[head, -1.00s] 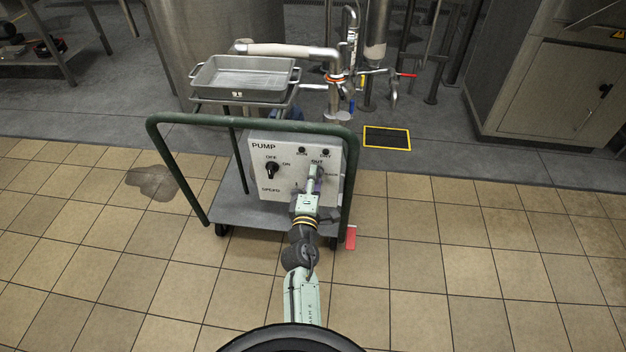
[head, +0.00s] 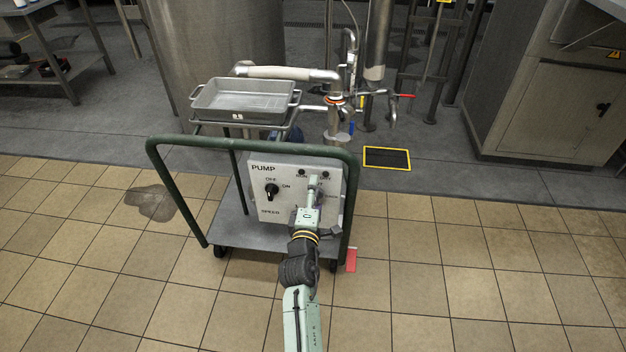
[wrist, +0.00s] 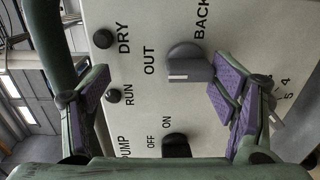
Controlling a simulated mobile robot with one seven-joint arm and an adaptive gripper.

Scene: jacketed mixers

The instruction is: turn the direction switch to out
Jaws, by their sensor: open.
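The direction switch (wrist: 188,65) is a dark grey knob on the pale pump panel (head: 252,208). In the wrist view, which shows the panel turned sideways, OUT is printed to its left and BACK above it. A pale line on the knob lies at its left end, the side toward OUT. My gripper (wrist: 155,82) is open, with purple-padded fingers. Its right finger is close beside the knob's right end; I cannot tell if they touch. Its left finger is near the RUN light. In the head view, my gripper (head: 312,186) hides most of the switch.
The black OFF/ON knob (wrist: 176,146) shows low in the wrist view. The panel sits on a cart with a green rail (head: 165,190). A grey tray (head: 245,100) and a pipe (head: 285,74) are above.

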